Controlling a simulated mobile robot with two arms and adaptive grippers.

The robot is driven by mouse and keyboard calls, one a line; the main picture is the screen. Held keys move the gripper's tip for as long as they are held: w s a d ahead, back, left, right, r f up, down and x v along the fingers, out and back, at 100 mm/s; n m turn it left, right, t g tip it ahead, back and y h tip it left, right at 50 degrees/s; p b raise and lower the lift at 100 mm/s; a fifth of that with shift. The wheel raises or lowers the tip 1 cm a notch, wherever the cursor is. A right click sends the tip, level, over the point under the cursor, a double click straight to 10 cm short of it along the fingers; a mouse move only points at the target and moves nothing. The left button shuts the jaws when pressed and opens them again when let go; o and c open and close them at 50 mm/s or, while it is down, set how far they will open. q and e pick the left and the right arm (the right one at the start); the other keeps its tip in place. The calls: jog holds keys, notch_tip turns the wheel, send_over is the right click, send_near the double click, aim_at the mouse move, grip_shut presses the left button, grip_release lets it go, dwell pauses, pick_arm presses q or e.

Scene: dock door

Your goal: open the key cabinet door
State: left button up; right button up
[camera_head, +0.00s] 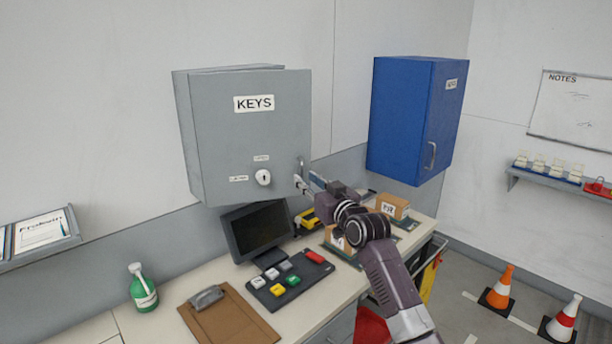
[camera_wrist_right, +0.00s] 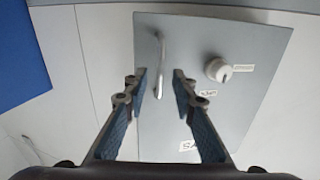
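The grey key cabinet (camera_head: 225,135) hangs on the wall, labelled KEYS. Its door (camera_wrist_right: 240,110) looks closed; a small gap cannot be ruled out. A pale bar handle (camera_head: 300,166) is near the door's right edge, with a round white knob (camera_head: 263,177) to its left. My right gripper (camera_head: 309,183) is at the handle's lower end in the head view. In the right wrist view, its fingers (camera_wrist_right: 160,85) are open and apart, with the handle (camera_wrist_right: 161,50) ahead in line with the gap. Contact cannot be told. My left gripper is not in view.
A blue cabinet (camera_head: 405,120) hangs to the right. Below are a counter (camera_head: 175,300) with a monitor (camera_head: 262,230), a button panel (camera_head: 290,280), a clipboard (camera_head: 230,318), a green bottle (camera_head: 142,288) and small boxes (camera_head: 392,206).

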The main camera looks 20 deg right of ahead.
jog(key=shift+w, duration=0.6)
jog(key=shift+c, duration=0.3)
grip_shut()
